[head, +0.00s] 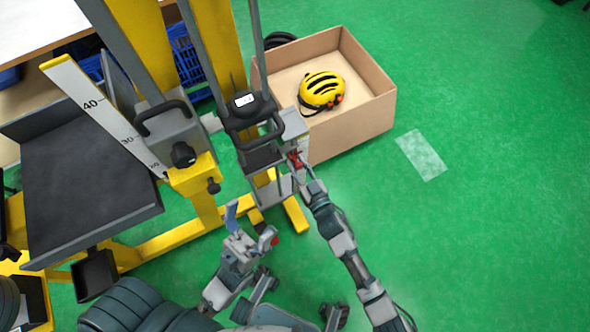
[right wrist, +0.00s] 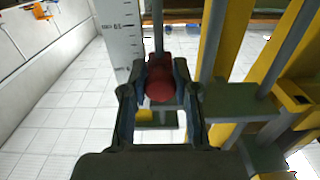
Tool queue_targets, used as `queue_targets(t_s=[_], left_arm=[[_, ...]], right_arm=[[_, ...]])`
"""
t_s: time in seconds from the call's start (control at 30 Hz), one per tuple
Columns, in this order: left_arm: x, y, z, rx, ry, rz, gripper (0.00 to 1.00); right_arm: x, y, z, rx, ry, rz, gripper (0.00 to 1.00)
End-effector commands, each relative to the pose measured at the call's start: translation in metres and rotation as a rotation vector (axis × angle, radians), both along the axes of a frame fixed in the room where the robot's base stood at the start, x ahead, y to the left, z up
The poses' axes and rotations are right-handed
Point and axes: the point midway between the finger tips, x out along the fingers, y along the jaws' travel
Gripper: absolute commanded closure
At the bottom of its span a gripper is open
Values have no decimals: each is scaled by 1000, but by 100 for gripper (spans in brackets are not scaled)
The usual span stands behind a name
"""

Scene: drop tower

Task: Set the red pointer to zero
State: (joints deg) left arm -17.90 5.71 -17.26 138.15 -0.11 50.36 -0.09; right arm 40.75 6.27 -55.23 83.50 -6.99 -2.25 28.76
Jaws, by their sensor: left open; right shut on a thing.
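My right gripper (head: 299,168) reaches up to the tower's carriage in the head view. In the right wrist view the right gripper (right wrist: 160,70) is shut on a red rounded part (right wrist: 160,82), which looks like the red pointer. A little of the red part (head: 294,158) shows in the head view. A white scale (right wrist: 119,35) with black marks stands behind and left of it in the right wrist view. The head view shows a white scale (head: 100,105) with 40, 30 and a lower mark. My left gripper (head: 251,228) is open and empty, below the carriage and apart from it.
The yellow drop tower (head: 222,45) has a dark handled carriage (head: 245,108) on grey rods. An open cardboard box (head: 352,125) right of it holds a yellow helmet (head: 321,90). A black tray (head: 85,180) is at left.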

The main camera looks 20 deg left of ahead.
Motion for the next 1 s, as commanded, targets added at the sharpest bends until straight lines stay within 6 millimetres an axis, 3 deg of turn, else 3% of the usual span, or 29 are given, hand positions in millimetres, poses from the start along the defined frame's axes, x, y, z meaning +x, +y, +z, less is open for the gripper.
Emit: queue_targets(t_s=[0.03,0.07,0.4,0.43,0.53,0.83,1.0], left_arm=[[-6,0,10,-1,-5,0,17],[-7,1,11,-2,-4,0,17],[-8,1,6,-4,6,0,17],[-8,1,5,-4,6,-1,17],[-6,0,5,-4,8,-1,17],[-7,1,6,-5,5,1,17],[-9,1,7,-4,4,0,17]], right_arm=[[3,-1,19,3,-15,-1,100],[3,-1,20,3,-14,-1,100],[2,0,14,5,-4,0,100],[2,0,14,5,-4,0,66],[2,0,14,5,-4,0,44],[1,-1,14,3,-4,0,44],[-11,-17,13,3,-3,0,44]])
